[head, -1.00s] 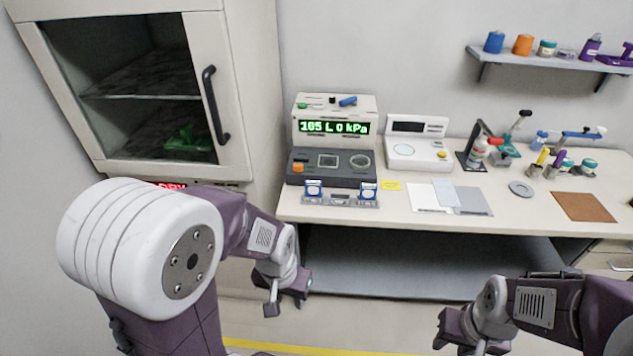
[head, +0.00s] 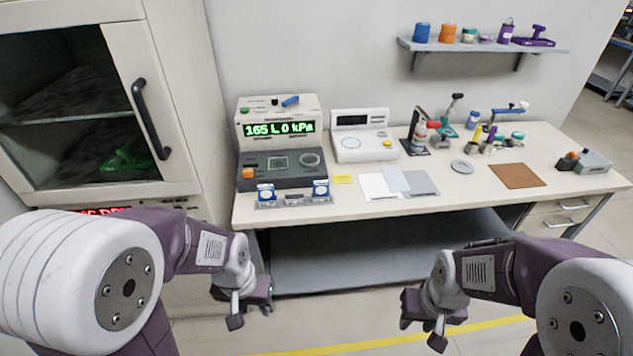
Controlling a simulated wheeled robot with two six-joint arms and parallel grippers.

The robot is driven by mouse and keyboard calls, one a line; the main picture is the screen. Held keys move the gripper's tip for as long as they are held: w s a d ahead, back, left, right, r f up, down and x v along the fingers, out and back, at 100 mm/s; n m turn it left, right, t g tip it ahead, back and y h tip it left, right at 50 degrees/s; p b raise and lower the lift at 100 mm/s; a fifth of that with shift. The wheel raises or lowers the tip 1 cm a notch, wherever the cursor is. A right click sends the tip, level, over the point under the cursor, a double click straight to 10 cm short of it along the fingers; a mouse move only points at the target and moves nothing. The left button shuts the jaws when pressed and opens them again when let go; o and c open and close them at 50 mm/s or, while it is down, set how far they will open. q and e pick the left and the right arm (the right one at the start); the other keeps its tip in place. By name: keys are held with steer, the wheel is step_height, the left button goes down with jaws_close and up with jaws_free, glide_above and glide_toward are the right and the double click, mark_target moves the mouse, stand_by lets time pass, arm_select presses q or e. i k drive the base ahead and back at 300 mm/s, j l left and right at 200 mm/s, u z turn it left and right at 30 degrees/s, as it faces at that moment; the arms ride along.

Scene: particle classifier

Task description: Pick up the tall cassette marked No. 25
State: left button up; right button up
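Two small blue-and-white cassettes stand in a low grey rack (head: 293,201) at the front edge of the bench. The left cassette (head: 265,192) and the right cassette (head: 320,188) look alike, with a gap between them. Their markings are too small to read, so I cannot tell which is No. 25. My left gripper (head: 251,309) is in front of the bench, below the rack and apart from it, its fingers spread and empty. My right gripper (head: 421,326) is in front of the bench further right, also spread and empty.
A dark instrument with a green display (head: 279,129) stands behind the rack. A white device (head: 362,148), flat sheets (head: 379,186) and small tools are to its right. A brown mat (head: 517,176) lies at right.

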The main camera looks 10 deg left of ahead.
mark_target(266, 192)
steer(key=i+j+z, duration=0.25)
steer(key=j, duration=0.3)
steer(key=j+z, duration=0.2)
steer(key=j, duration=0.4)
steer(key=i+j+z, duration=0.25)
steer(key=j, duration=0.35)
steer(key=k, duration=0.1)
